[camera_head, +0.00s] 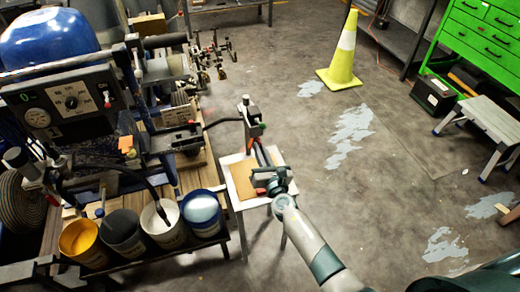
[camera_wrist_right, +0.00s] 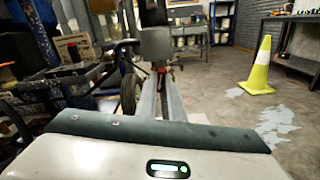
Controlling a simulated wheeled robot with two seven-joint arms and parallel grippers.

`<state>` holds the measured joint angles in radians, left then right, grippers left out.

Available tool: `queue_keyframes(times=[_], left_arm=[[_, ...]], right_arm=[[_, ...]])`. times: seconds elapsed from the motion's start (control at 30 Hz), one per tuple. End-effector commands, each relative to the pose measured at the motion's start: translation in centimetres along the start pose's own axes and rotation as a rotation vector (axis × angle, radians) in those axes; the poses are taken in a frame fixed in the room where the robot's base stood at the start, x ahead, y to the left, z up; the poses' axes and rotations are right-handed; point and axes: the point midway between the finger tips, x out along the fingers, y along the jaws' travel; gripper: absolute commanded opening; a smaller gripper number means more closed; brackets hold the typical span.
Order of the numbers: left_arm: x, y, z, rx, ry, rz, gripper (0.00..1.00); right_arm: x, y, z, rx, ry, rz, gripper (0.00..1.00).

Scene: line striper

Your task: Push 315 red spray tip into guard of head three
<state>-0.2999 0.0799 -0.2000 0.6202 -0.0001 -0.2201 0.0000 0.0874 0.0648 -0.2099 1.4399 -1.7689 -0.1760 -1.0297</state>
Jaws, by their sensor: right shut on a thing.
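My right gripper (camera_head: 264,176) is over the small stand beside the striper, its fingers closed together. In the right wrist view its long grey fingers (camera_wrist_right: 161,92) run forward to a small red thing (camera_wrist_right: 163,69) at their ends, which looks like the red spray tip. Just beyond stands an upright dark spray head (camera_head: 250,122) with a reddish part; it also shows in the wrist view (camera_wrist_right: 155,42). I cannot tell whether tip and guard touch; the guard opening is hidden. A red patch (camera_head: 260,191) shows beside the gripper. My left gripper is out of view.
The stand has a white top with a brown board (camera_head: 240,178). Several paint buckets (camera_head: 163,225) stand left of it. The blue striper (camera_head: 50,40) fills the left. A yellow cone (camera_head: 342,58) stands on open floor; a green tool cabinet (camera_head: 485,35) is at right.

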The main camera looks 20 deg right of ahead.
Motion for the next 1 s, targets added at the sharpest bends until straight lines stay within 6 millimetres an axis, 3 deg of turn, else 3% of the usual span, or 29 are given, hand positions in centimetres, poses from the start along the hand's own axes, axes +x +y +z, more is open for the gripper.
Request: queue_keyframes(times=[0.23,0.57,0.6,0.67,0.87,0.97,1.0], left_arm=[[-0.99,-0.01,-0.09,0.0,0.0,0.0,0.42],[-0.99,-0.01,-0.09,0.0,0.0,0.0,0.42],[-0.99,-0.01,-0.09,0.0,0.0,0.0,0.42],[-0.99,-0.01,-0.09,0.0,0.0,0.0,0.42],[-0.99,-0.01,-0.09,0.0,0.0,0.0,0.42],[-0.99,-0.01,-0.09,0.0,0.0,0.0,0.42],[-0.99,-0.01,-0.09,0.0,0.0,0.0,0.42]], right_arm=[[0.09,0.06,0.21,-0.216,-0.002,-0.001,0.0],[0.12,-0.02,0.14,-0.258,-0.004,-0.003,0.0],[0.12,-0.02,0.14,-0.257,-0.004,-0.003,0.17],[0.11,-0.01,0.12,-0.257,-0.004,-0.003,0.3],[0.07,0.0,0.06,-0.256,-0.002,-0.003,0.3],[0.06,0.0,0.03,-0.256,-0.002,-0.002,0.51],[0.06,0.0,0.03,-0.256,-0.002,-0.002,0.51]])
